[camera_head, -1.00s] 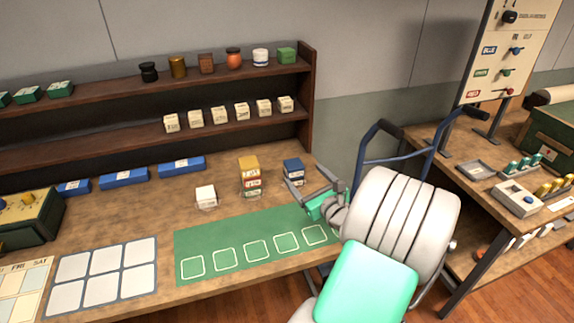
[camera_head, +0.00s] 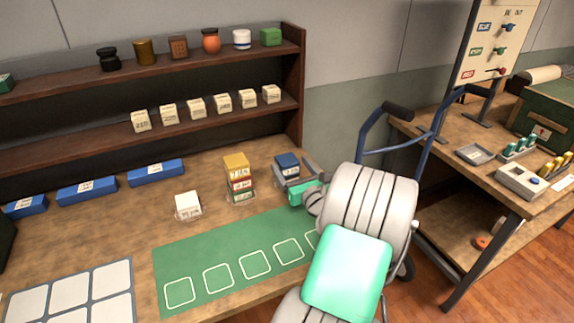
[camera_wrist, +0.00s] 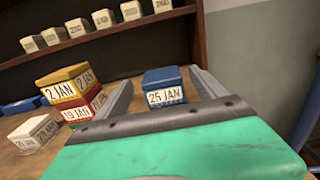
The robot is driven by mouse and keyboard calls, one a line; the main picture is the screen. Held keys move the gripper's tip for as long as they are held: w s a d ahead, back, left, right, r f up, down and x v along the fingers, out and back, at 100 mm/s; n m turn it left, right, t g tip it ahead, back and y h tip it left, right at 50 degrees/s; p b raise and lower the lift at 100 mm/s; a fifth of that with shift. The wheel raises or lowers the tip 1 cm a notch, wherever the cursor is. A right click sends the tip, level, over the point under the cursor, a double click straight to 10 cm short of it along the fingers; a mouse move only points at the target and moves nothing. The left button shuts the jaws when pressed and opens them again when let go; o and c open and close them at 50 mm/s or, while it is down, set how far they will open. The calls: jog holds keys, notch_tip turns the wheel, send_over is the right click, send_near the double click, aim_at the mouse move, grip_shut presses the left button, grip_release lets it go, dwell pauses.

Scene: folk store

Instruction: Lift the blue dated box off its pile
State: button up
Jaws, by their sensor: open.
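The blue dated box (camera_head: 287,159) is at the right of the wooden counter; in the wrist view (camera_wrist: 165,94) its label reads 25 JAN. My gripper (camera_head: 292,174) is open, its fingers reaching along the left and right of the blue box. In the wrist view the box stands upright between the fingers (camera_wrist: 160,79), with a gap on the left; contact on the right is unclear. What lies under the blue box is hidden by my gripper.
Left of it stands a pile with a yellow box (camera_head: 236,163) on top and a red one below. A white box (camera_head: 188,203) is further left. The green mat (camera_head: 235,262) lies in front. A shelf (camera_head: 215,117) with several cream boxes stands behind.

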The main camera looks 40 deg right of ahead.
aim_at(291, 165)
jog(key=x, duration=0.3)
jog(key=shift+d, duration=0.1)
jog(key=c, duration=1.5)
